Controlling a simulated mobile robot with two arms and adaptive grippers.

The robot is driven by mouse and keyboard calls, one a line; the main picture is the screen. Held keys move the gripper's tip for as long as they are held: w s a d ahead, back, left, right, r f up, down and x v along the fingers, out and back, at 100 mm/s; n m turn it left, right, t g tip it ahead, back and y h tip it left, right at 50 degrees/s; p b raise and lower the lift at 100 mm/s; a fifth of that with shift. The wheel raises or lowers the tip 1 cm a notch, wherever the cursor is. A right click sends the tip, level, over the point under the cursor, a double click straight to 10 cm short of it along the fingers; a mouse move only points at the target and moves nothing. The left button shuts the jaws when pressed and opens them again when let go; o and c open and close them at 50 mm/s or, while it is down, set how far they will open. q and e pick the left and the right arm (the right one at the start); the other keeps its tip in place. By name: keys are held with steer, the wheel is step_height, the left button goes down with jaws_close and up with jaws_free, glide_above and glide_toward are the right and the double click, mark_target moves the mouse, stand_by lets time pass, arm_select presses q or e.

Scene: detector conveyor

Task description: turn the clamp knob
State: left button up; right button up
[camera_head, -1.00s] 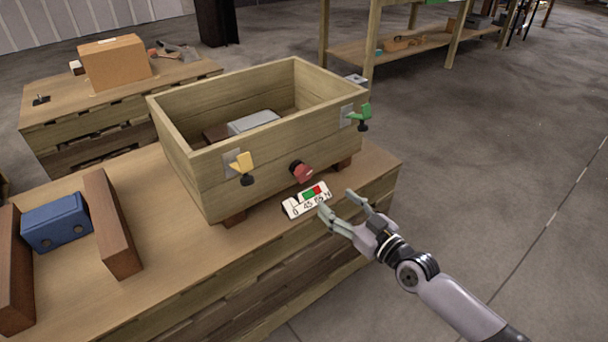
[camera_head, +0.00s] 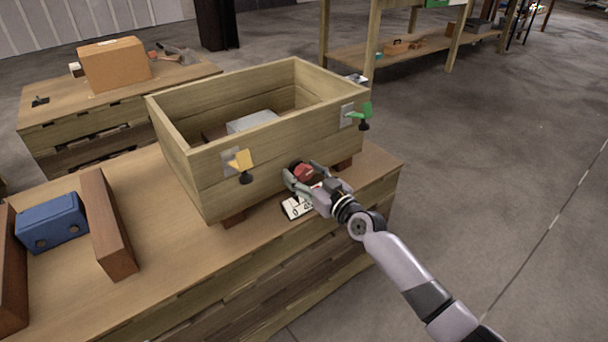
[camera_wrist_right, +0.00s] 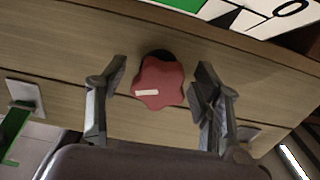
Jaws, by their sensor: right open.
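The clamp knob is a red lobed knob (camera_head: 303,171) on the front wall of the wooden box (camera_head: 225,168). In the right wrist view the red knob (camera_wrist_right: 159,82) shows a short pale mark on its face. My right gripper (camera_head: 304,181) is open with its fingers on either side of the knob. In the right wrist view the open fingers (camera_wrist_right: 160,88) straddle the knob, with gaps visible on both sides. My left gripper is not in view.
A white scale plate (camera_head: 296,207) lies below the knob, partly hidden by my gripper. A yellow clamp (camera_head: 240,161) and a green clamp (camera_head: 361,112) sit on the box front. A blue block (camera_head: 52,222) stands between brown boards at left.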

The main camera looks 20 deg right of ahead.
steer(key=shift+c, duration=0.5)
steer(key=c, duration=1.1)
steer(key=shift+m, duration=0.3)
steer(key=shift+m, duration=2.5)
steer(key=o, duration=1.2)
